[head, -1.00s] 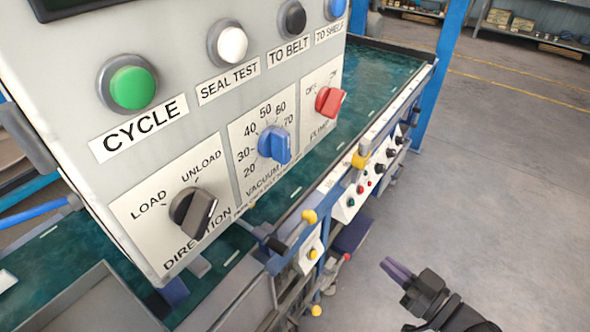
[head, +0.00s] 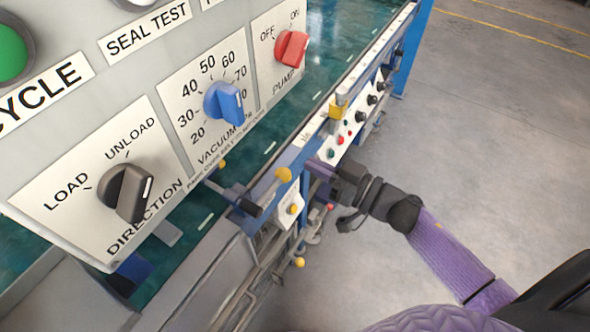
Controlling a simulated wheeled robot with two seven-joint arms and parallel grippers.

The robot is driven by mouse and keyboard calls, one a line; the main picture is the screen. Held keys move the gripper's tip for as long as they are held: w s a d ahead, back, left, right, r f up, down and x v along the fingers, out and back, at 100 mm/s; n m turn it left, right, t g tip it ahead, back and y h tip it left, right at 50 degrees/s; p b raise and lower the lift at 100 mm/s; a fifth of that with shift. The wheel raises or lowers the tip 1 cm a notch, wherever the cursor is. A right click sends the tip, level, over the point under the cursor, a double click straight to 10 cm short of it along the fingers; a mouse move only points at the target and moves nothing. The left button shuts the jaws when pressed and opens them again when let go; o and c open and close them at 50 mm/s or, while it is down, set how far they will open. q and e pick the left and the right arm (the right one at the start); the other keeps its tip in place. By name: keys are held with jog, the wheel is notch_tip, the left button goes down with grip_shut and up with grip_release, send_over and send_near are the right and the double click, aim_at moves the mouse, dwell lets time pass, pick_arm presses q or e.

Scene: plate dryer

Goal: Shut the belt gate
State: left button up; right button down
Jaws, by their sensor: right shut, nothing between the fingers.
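My right gripper (head: 320,170) comes in from the lower right on a purple arm. It is shut and empty, with its fingertips at the outer side of the belt's blue side rail (head: 382,44). Whether they touch anything is unclear. The teal belt (head: 345,38) runs behind the control panel. Near the fingertips, a yellow knob (head: 284,174) and a dark bar end (head: 250,207) sit by the rail. I cannot tell for sure which part is the belt gate; the panel hides part of the belt. My left gripper is not in view.
The large control panel (head: 185,165) fills the left, with a black direction knob (head: 128,192), a blue vacuum knob (head: 224,103) and a red pump knob (head: 291,48). A small button box (head: 291,210) hangs below the rail. The grey floor (head: 500,120) at right is clear.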

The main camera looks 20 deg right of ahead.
jog(key=w+a+f+b, duration=0.1)
jog(key=f, duration=0.1)
jog(key=w+a+f+b, duration=0.1)
jog(key=w+a, duration=0.1)
jog(key=shift+f+b, duration=0.35)
jog(key=shift+f+m, duration=0.3)
jog(key=shift+m, duration=0.1)
